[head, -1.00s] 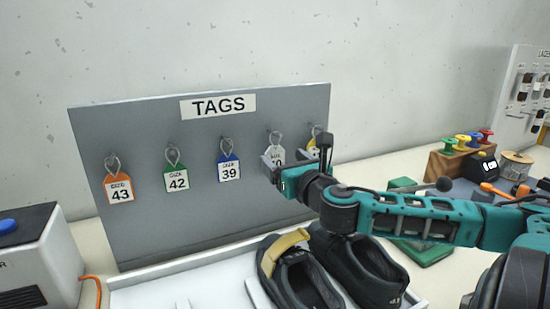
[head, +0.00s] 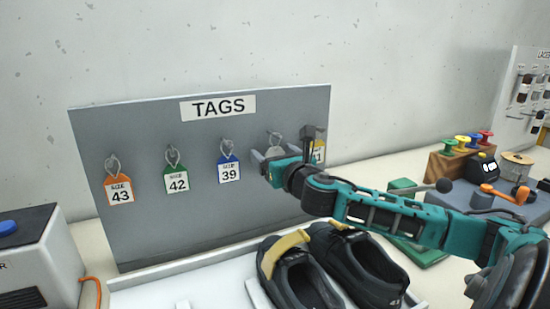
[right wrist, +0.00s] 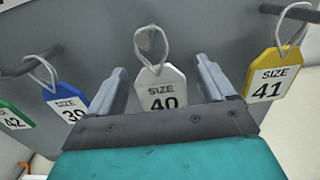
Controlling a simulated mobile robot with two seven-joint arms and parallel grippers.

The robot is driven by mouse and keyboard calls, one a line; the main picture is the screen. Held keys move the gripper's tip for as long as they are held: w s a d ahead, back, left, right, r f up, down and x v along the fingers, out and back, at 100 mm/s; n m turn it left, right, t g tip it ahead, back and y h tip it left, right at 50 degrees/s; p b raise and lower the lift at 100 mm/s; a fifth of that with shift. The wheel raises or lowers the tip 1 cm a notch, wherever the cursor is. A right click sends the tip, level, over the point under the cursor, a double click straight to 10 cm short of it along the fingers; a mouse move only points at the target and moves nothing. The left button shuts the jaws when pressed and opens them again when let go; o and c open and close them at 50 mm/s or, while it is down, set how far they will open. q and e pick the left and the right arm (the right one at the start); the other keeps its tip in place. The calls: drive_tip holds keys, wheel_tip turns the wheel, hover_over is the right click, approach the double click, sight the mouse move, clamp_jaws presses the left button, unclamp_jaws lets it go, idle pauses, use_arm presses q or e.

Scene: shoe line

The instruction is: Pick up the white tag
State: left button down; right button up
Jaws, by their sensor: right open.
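The white tag (right wrist: 162,86), marked size 40, hangs by its loop from a peg on the grey tag board. In the head view, its top (head: 274,152) shows just above my right gripper (head: 283,153), which hides the rest. In the right wrist view, my right gripper (right wrist: 162,85) is open, with one finger on each side of the white tag. The tag sits between the fingers, and I see a gap on both sides. My left gripper is not in view.
The yellow tag (right wrist: 268,85) hangs close on the right and the blue tag (right wrist: 68,104) close on the left. Green (head: 177,179) and orange (head: 119,190) tags hang further left on the board (head: 220,220). Dark shoes (head: 297,281) stand below in a white tray (head: 190,268).

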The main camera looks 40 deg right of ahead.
drive_tip(key=c, duration=1)
drive_tip(key=shift+c, duration=0.3)
drive_tip(key=shift+r, duration=0.15)
